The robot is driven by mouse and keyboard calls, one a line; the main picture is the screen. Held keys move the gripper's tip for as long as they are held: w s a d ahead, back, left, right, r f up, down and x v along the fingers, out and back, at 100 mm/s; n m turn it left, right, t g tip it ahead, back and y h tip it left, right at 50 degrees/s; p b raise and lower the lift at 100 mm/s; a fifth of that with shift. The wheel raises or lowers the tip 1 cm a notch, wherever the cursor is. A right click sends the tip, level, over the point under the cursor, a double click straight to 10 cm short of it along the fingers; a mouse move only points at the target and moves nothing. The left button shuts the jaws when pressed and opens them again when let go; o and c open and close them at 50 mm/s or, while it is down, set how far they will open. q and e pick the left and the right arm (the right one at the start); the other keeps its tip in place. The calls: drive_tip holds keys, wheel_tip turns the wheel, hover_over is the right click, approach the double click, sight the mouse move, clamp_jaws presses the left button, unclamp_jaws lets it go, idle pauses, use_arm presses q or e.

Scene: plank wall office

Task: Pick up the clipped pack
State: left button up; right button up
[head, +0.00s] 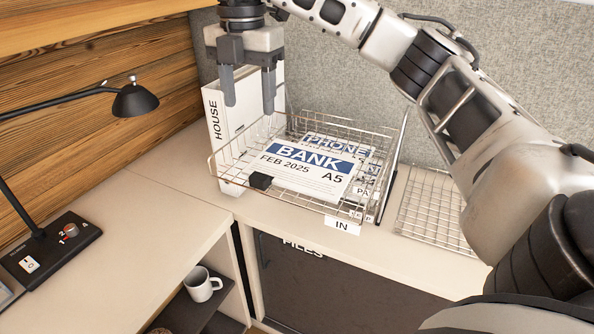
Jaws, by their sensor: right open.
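The clipped pack (312,175) is a stack of white paper with a blue band, marked BANK, FEB 2025 and A5. It lies in a wire tray (343,213) labelled IN, with a black clip (260,181) at its near left corner. Another sheet marked PHONE (336,145) lies behind and partly under it. My right gripper (249,105) is open and empty, fingers pointing down, above the left back part of the tray and apart from the pack. My left gripper is not in view.
A white binder marked HOUSE (217,117) stands behind the tray at left. A second wire rack (430,210) is at right. A black lamp (135,100) stands on the left desk. A white mug (202,284) sits on a lower shelf. The left desk top (130,230) is mostly clear.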

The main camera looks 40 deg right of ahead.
drive_tip(key=b, duration=0.1)
hover_over(259, 175)
wheel_tip(259, 175, down, 10)
drive_tip(key=shift+w+f, duration=0.1)
drive_tip(key=shift+f, duration=2.7)
clamp_jaws()
